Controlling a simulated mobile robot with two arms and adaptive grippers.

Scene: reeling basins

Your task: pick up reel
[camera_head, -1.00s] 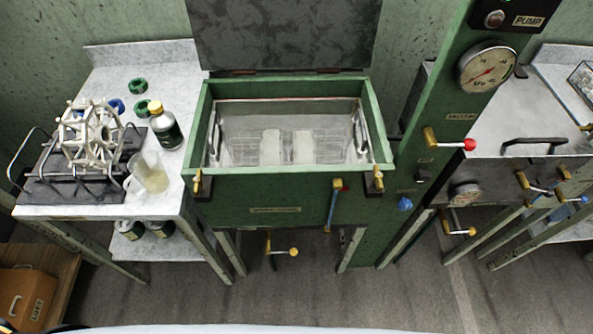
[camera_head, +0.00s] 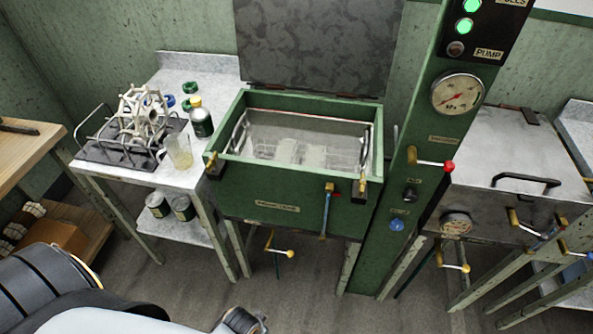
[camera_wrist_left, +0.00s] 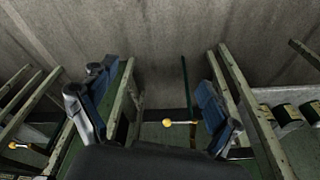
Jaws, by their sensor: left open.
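The reel (camera_head: 143,112) is a pale, open lattice frame. It rests on a black rack with wire handles (camera_head: 118,150) on the grey table (camera_head: 186,72) at the left. My left gripper (camera_wrist_left: 153,85) is open and empty in the left wrist view, with its blue-padded fingers spread wide over floor and table legs. The reel does not show in that view. In the head view my left arm enters at the bottom left, well below and apart from the reel. My right gripper is in neither view.
A green basin (camera_head: 262,205) with an open lid stands right of the table. A dark bottle (camera_head: 201,122) and a beaker (camera_head: 180,152) stand close right of the reel. A green post with a gauge (camera_head: 458,94) and levers stands further right. Grey floor lies in front.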

